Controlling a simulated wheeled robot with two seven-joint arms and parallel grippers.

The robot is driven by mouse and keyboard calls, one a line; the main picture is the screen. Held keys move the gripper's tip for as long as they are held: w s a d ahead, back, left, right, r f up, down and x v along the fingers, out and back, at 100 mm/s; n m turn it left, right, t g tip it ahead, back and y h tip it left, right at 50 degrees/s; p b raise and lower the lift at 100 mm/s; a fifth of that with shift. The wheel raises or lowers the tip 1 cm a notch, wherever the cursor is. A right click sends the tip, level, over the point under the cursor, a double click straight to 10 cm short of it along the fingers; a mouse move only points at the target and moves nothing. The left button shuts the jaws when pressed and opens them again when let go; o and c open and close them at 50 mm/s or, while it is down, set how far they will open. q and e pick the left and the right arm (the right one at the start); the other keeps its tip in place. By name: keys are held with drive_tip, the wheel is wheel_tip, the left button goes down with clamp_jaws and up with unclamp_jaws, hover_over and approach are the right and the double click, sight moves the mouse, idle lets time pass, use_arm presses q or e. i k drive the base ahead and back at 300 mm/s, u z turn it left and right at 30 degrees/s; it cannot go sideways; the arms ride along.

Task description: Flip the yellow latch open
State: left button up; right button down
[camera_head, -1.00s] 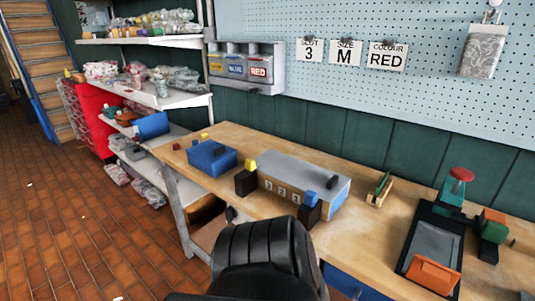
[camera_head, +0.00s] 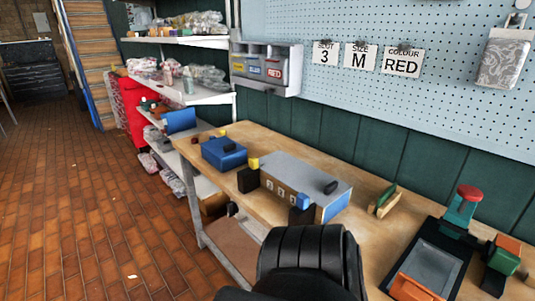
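A small yellow block, which looks like the yellow latch (camera_head: 253,163), sits on top of a black block (camera_head: 248,180) at the left end of a long grey-topped box (camera_head: 300,176) on the wooden workbench. The box front carries several number labels. A matching blue block (camera_head: 303,202) sits on another black block at the box's right end. The yellow piece is too small to tell its exact position or whether it is open. Neither of my grippers is in view.
A blue box (camera_head: 222,153) stands left of the grey box. A small green and wood piece (camera_head: 384,201) and a black tray (camera_head: 437,264) are to the right. A black ribbed rounded shape (camera_head: 305,258) stands before the bench. Brick floor is open at left.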

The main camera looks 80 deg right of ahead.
sight(253, 164)
drive_tip(key=z, duration=1.6)
